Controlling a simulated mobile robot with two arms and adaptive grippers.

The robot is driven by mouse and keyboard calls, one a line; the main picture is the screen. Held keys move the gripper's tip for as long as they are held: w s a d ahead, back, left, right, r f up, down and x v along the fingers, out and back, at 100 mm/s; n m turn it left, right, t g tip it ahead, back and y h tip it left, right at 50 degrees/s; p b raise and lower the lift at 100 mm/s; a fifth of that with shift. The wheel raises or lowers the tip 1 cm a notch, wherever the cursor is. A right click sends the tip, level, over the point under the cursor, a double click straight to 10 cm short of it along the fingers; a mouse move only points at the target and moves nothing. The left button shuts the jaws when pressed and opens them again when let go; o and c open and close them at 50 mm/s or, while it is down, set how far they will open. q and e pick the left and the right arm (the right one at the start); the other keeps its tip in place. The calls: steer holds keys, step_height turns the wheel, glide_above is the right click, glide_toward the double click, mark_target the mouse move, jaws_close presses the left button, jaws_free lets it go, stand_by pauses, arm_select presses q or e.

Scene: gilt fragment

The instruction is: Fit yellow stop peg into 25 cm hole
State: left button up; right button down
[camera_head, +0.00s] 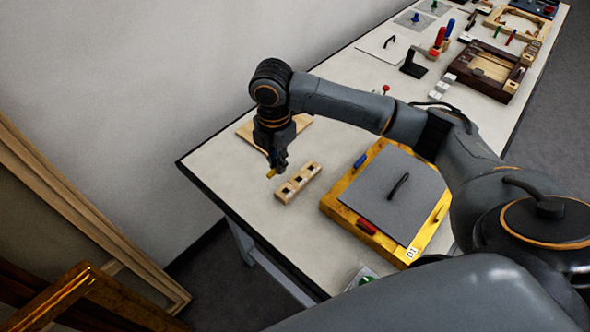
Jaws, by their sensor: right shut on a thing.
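The yellow stop peg (271,173) is a small yellow piece at the fingertips of my right gripper (277,166). My right gripper points down and is shut on the peg. It is over the left part of the table, just left of a light wooden block (309,175) with a row of dark square holes. The peg looks apart from the block, and its lower end shows no hole around it. Any marking for the 25 cm hole is too small to read. My left gripper is not in view.
A yellow frame (337,209) with a grey lidded panel (380,185) lies right of the block. A wooden board (303,121) lies behind my gripper. The white table (240,189) is bare toward its left edge. Dark trays and a black stand (412,68) are farther back.

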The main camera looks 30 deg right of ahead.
steer(key=p, duration=0.1)
glide_above(294, 183)
steer(key=f, duration=0.5)
steer(key=shift+a, duration=0.25)
steer(key=shift+d+f+p, duration=0.15)
steer(key=shift+f+p, duration=0.5)
steer(key=shift+d+f+p, duration=0.15)
steer(key=shift+f+p, duration=0.45)
steer(key=shift+f, duration=0.4)
steer(key=shift+f, duration=0.1)
steer(key=shift+f, duration=0.15)
steer(key=c, duration=1.4)
jaws_free()
